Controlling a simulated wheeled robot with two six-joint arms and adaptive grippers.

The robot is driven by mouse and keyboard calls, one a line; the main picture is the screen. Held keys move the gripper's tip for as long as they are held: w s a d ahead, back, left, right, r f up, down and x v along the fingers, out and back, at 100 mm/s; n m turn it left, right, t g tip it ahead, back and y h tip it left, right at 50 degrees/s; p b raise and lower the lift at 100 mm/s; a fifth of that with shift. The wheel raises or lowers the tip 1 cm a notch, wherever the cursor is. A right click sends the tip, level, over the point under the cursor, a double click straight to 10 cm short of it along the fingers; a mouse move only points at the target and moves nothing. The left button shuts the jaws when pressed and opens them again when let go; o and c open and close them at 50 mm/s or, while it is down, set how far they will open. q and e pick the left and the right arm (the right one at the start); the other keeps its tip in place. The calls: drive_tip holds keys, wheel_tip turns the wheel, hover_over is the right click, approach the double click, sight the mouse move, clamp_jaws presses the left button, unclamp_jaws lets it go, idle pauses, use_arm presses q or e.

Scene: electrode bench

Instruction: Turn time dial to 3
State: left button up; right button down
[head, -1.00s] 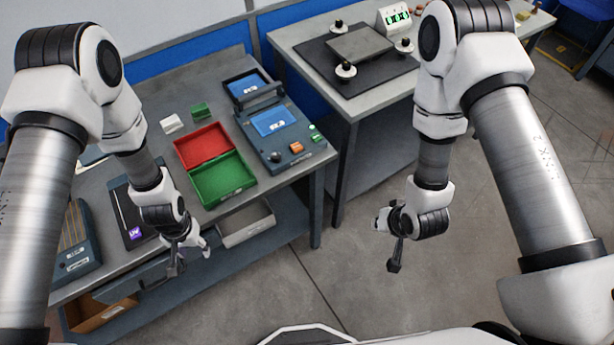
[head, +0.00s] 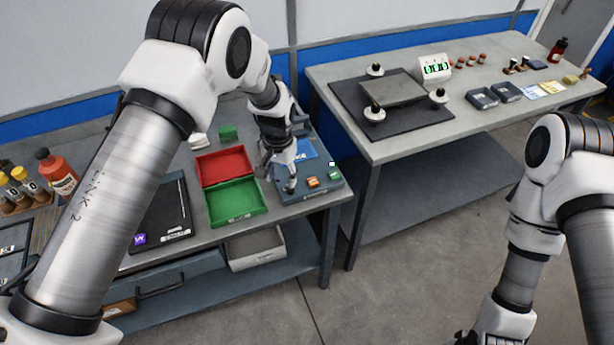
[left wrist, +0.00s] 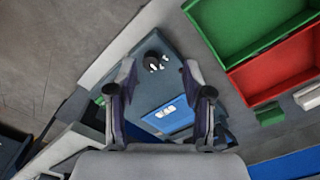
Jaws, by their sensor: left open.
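The time dial (left wrist: 155,62) is a small round black knob with white marks, on a blue-grey device with a lit blue display (left wrist: 172,115). The device (head: 325,190) also shows in the head view at the table's right front corner, where my gripper seems to hide the dial. My left gripper (head: 279,180) is over the device, pointing down. In the left wrist view my left gripper (left wrist: 156,84) is open and empty, with the dial showing between and beyond its fingertips, apparently not touched. My right gripper (head: 466,338) is only partly in view at the bottom edge.
An orange button (head: 313,182) and a green button (head: 333,176) sit beside the gripper on the device. A red tray (head: 222,167) and a green tray (head: 236,203) lie to its left. A second table (head: 400,145) stands to the right, across a gap.

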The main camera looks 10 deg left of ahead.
sight(291, 190)
use_arm(q)
drive_tip(key=shift+w+d+r, duration=0.4)
drive_tip(key=shift+w+d, duration=0.2)
drive_tip(key=shift+w+d+r, duration=0.35)
drive_tip(key=shift+w+d, duration=0.25)
drive_tip(key=f, duration=0.2)
drive_tip(key=f+p, duration=0.1)
drive_tip(key=f, duration=0.1)
drive_tip(key=a+f+p, duration=0.1)
drive_tip(key=f, duration=0.1)
drive_tip(key=shift+s+f, duration=0.15)
drive_tip(key=shift+f, duration=0.25)
drive_tip(key=shift+d+f, duration=0.25)
drive_tip(key=shift+f, duration=0.1)
drive_tip(key=shift+a, duration=0.1)
drive_tip(key=c, duration=0.3)
clamp_jaws()
use_arm(e)
drive_tip(key=shift+d+r, duration=0.2)
drive_tip(key=shift+r, duration=0.4)
drive_tip(key=shift+d+r, duration=0.2)
drive_tip(key=shift+r, duration=0.35)
